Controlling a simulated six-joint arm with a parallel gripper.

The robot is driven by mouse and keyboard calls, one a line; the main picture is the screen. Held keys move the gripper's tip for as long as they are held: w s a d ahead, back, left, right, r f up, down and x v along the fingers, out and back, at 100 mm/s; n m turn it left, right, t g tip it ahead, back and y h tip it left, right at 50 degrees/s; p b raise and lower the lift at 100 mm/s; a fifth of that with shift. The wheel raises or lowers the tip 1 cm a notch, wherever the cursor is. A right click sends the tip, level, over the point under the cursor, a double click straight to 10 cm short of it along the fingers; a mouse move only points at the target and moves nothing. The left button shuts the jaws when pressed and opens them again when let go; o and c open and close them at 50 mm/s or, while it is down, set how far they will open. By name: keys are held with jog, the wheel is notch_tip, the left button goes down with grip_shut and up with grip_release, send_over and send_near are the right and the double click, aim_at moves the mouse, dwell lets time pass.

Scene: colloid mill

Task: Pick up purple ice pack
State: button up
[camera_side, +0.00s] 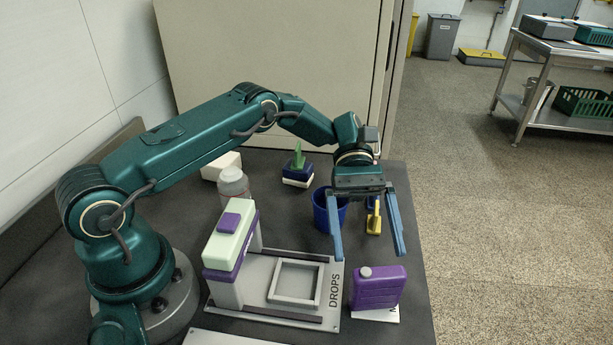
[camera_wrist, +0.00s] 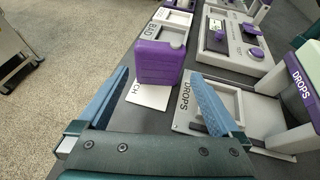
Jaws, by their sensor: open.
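The purple ice pack (camera_side: 378,287) is a flat canister with a round cap, standing upright at the front right of the dark table. Its base is at a white label plate (camera_side: 384,315). In the wrist view the ice pack (camera_wrist: 159,62) stands ahead of my gripper, between the lines of the two fingers. My gripper (camera_side: 370,254) is open and empty, with its blue fingers pointing down. It is above the table and behind the ice pack in the side view, apart from it. In the wrist view my gripper (camera_wrist: 158,92) shows both fingers spread wide.
A grey fixture with a square frame (camera_side: 296,283), marked DROPS, lies left of the ice pack. A blue bin (camera_side: 329,212) and a yellow item (camera_side: 374,220) stand behind the fingers. A white bottle (camera_side: 234,186) stands farther left. The table's right edge is close to the ice pack.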

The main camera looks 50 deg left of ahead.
aim_at(379, 295)
jog(key=shift+x, duration=4.95)
jog(key=shift+r, duration=0.1)
jog(key=c, duration=1.2)
jog(key=shift+o, duration=0.2)
